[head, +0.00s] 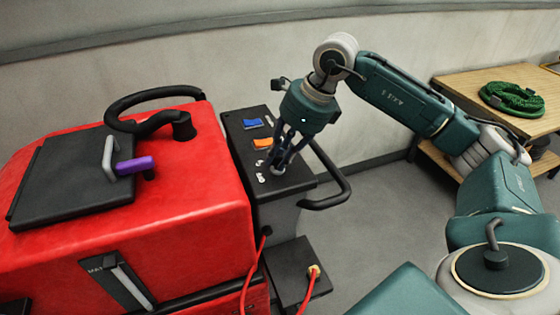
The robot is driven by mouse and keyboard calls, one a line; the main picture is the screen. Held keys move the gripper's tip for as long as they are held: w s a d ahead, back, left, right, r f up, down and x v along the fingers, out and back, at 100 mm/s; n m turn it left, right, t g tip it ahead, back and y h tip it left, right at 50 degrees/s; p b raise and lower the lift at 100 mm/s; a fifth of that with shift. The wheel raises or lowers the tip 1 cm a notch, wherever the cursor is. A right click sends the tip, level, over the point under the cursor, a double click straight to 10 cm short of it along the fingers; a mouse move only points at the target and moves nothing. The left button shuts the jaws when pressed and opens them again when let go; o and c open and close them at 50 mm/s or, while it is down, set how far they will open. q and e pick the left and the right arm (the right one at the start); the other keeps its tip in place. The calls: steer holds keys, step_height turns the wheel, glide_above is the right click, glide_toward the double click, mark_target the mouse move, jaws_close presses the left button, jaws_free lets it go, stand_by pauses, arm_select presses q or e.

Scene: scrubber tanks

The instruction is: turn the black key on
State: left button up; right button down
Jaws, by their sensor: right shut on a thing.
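My right gripper (277,167) reaches down over the black control panel (298,181) beside the red scrubber. Its fingers are closed at a small fitting near the panel's right side. The black key is between the fingertips and is mostly hidden by them, so I cannot tell which way it is turned. My left gripper is not in view.
A blue switch (252,123) and an orange switch (263,143) sit on the panel. A black bar handle (343,190) sticks out at its right. A wooden table (462,84) holds a green hose.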

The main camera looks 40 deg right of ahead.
steer(key=shift+w+a+m+t+h+b, duration=0.15)
steer(key=shift+m+h+b, duration=0.25)
steer(key=shift+m, duration=0.75)
steer(key=shift+s+m+t+h+b, duration=0.1)
steer(key=shift+m+t+h+b, duration=0.25)
steer(key=shift+m, duration=0.8)
steer(key=shift+r, duration=0.1)
steer(key=c, duration=1.6)
jaws_free()
steer(key=shift+c, duration=0.2)
steer(key=v, duration=1.2)
steer(key=shift+w+a, duration=0.1)
